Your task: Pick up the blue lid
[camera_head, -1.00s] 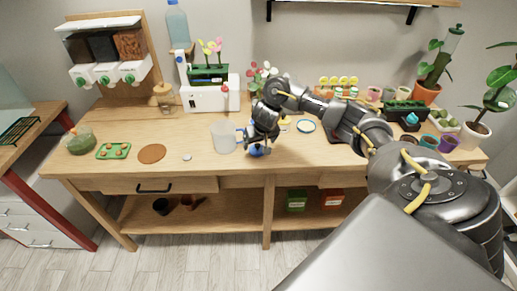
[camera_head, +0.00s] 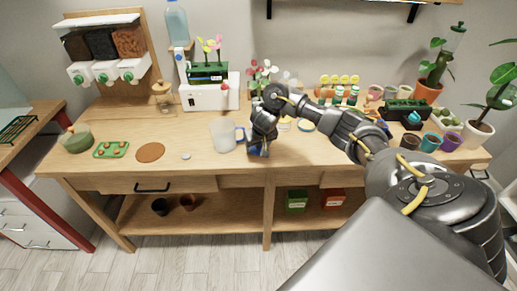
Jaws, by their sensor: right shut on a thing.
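The blue lid (camera_head: 255,149) shows only as a small patch of blue at my right gripper's fingertips, near the front of the wooden table. Its outline is mostly hidden by the fingers. My right gripper (camera_head: 259,150) points down and is shut on it; I cannot tell whether the lid still touches the table. My left gripper is not in view.
A brown round mat (camera_head: 151,152), a green tray (camera_head: 111,150) and a green bowl (camera_head: 78,140) are to the left on the table (camera_head: 205,170). Small pots (camera_head: 430,142) crowd the right side.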

